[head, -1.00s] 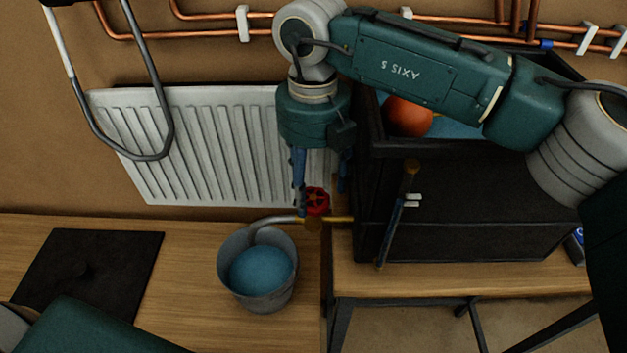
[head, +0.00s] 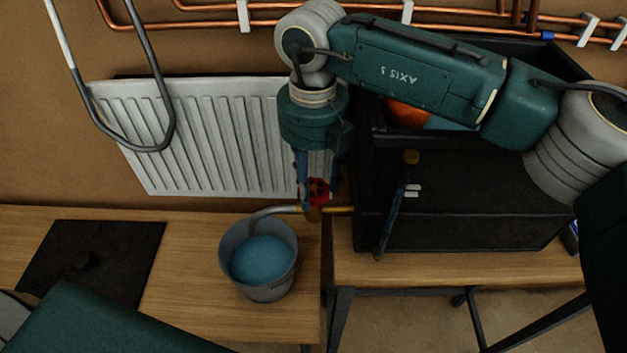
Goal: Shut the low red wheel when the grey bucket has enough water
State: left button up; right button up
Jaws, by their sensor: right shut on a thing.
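The low red wheel (head: 319,188) sits on a brass valve at the radiator's lower right. A grey spout runs left from it into the grey bucket (head: 228,258), which stands upright on the wooden bench. Blue water (head: 262,260) fills the bucket to well above its middle, below the rim. My right gripper (head: 319,192) points down with a finger on each side of the red wheel and is shut on it. My left gripper is out of the view.
A white radiator (head: 190,140) hangs on the wall behind. A black cabinet (head: 460,215) stands right of the valve, with an orange ball (head: 405,112) in its open top. A dark mat (head: 90,260) lies at left. Copper pipes (head: 210,10) run along the top.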

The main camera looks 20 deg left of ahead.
jog(key=shift+f+n+b, duration=0.1)
jog(key=shift+n+b, duration=0.3)
jog(key=shift+b, duration=0.2)
jog(key=n+b, duration=0.3)
jog(key=shift+b, duration=0.3)
jog(key=n+b, duration=0.1)
jog(key=n, duration=0.1)
jog(key=shift+n+b, duration=0.3)
jog(key=shift+n, duration=0.1)
pick_arm(q)
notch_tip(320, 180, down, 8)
jog(key=b, duration=0.1)
pick_arm(e)
jog(key=shift+r+n, duration=0.25)
jog(key=shift+n, duration=1.55)
jog(key=o, duration=1.1)
jog(key=shift+o, duration=0.2)
